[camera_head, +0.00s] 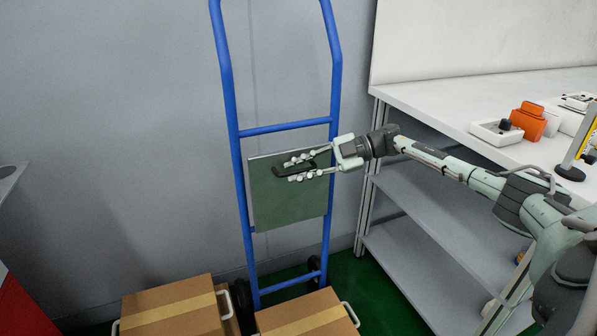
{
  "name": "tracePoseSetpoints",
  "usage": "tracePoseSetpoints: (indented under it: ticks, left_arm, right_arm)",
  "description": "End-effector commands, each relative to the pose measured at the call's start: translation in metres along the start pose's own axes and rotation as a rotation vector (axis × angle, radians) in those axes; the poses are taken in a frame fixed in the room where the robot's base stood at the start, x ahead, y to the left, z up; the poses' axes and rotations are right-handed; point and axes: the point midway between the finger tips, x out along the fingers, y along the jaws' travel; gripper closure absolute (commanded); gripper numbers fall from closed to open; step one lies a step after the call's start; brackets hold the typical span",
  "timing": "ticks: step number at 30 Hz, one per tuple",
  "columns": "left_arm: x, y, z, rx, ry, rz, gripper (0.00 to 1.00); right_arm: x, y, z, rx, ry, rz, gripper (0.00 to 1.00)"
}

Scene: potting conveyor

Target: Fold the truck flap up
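The blue hand truck (232,110) stands upright against the grey wall. Its flat grey-green flap (288,213) stands nearly upright between the two blue rails, below the crossbar. A black handle (279,173) is on the upper part of the flap. My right gripper (291,170) reaches in from the right, in front of the flap. Its two fingers are spread apart, one above and one below the handle, which lies between them. The fingers and handle overlap, so I cannot tell whether they touch. My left gripper is out of view.
Two cardboard boxes, a left one (170,306) and a right one (305,315), sit in front of the truck's wheels. A white workbench (445,100) with shelves stands close on the right, under my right arm. Left of the truck, the wall area is clear.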

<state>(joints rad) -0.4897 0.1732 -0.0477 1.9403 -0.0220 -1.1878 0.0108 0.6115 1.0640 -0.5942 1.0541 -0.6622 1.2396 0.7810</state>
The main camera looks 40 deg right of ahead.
Motion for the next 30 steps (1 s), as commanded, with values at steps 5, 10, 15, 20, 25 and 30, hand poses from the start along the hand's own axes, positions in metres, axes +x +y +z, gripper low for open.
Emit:
tracePoseSetpoints:
  ticks: [5, 10, 15, 20, 25, 30]
  left_arm:
    - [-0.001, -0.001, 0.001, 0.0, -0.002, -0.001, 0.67]
    - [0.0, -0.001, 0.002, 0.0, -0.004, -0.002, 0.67]
    - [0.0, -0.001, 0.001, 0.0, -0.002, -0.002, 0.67]
    - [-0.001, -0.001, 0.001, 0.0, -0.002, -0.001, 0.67]
    - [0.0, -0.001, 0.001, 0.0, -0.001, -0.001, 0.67]
    - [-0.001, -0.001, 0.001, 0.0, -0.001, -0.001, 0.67]
  right_arm:
    - [0.0, -0.001, 0.0, 0.0, 0.0, -0.002, 0.81]
    - [-0.01, -0.001, 0.001, 0.001, -0.002, -0.003, 0.81]
    - [-0.042, -0.001, 0.001, 0.002, -0.003, -0.002, 0.81]
    - [-0.077, -0.001, 0.001, 0.001, -0.004, -0.001, 0.81]
    - [-0.105, 0.0, 0.001, 0.001, -0.002, 0.0, 0.81]
    - [-0.118, 0.0, 0.0, -0.001, -0.001, 0.0, 0.81]
